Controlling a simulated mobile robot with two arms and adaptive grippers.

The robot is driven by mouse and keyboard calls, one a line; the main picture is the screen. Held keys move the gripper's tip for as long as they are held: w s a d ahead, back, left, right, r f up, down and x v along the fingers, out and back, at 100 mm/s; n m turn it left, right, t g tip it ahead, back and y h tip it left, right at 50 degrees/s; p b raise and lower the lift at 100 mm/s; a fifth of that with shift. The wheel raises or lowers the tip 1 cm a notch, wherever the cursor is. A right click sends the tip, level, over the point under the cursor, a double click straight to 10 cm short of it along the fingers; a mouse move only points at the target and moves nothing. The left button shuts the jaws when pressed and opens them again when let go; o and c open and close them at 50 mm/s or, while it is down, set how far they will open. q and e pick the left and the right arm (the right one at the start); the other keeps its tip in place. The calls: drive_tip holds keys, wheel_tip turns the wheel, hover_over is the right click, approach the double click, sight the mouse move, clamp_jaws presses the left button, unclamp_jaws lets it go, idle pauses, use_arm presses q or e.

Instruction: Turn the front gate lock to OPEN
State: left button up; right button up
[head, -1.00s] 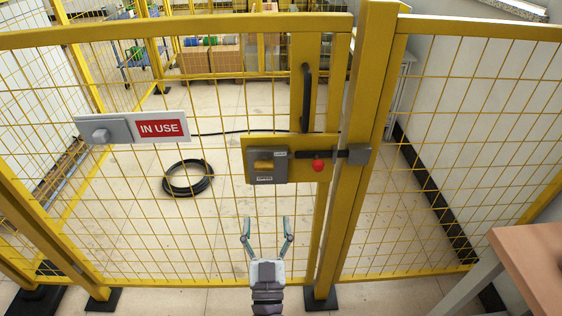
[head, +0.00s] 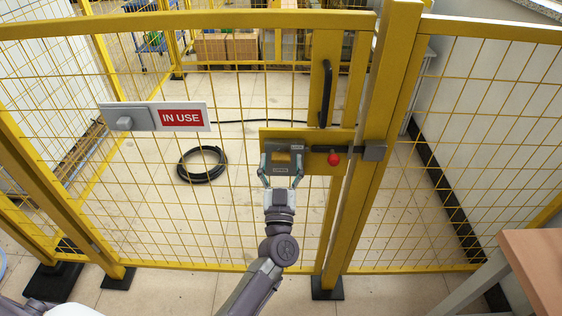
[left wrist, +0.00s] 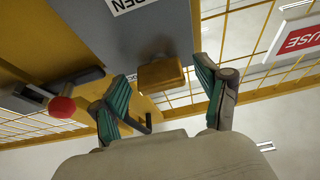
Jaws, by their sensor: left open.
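The front gate lock is a grey box (head: 270,166) on a yellow plate of the gate, with a yellow turning knob (head: 283,157) and an OPEN label at its lower edge. In the left wrist view the grey box (left wrist: 120,35) appears upside down, and its yellow knob (left wrist: 162,74) shows between the fingers. My left gripper (head: 281,172) is open in front of the lock, its fingers spread to either side of the knob. I cannot tell whether they touch it. My right gripper is not in view.
A black handle (head: 325,93) is above. A red IN USE sign (head: 180,118) hangs left on the mesh. A black coil (head: 202,164) lies behind the gate. A wooden table (head: 540,265) stands at right.

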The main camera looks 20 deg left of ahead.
use_arm(q)
drive_tip(key=shift+c, duration=0.3)
clamp_jaws()
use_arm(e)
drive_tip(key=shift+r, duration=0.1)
